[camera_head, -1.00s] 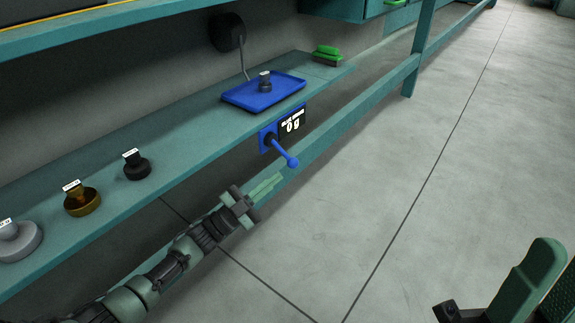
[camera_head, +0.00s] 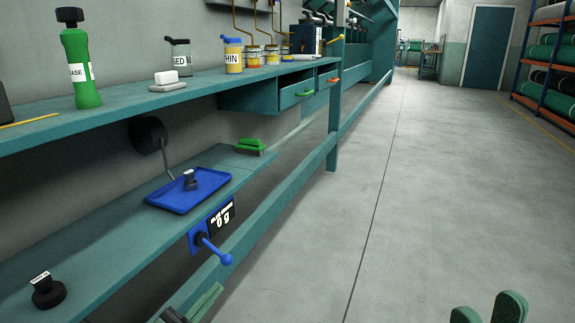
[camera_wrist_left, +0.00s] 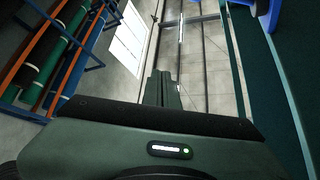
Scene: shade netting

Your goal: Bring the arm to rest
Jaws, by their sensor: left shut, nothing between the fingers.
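My left gripper (camera_head: 203,302) is low in the head view, at the bottom edge, just in front of the shelf rail. Its green fingers are together with nothing between them. In the left wrist view its shut fingers (camera_wrist_left: 162,90) point away over the floor. A blue lever with a round knob (camera_head: 225,259) sticks out from the shelf edge above and right of the left gripper, apart from it. My right gripper (camera_head: 488,311) shows only its two green fingertips at the bottom right, with a gap between them and nothing seen in it.
A blue tray (camera_head: 165,199) with a dark weight (camera_head: 190,180) sits on the lower shelf (camera_head: 130,225). Another dark weight (camera_head: 48,292) stands to its left. The upper bench (camera_head: 120,107) carries a green bottle (camera_head: 78,60) and jars. The floor (camera_head: 430,180) to the right is clear.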

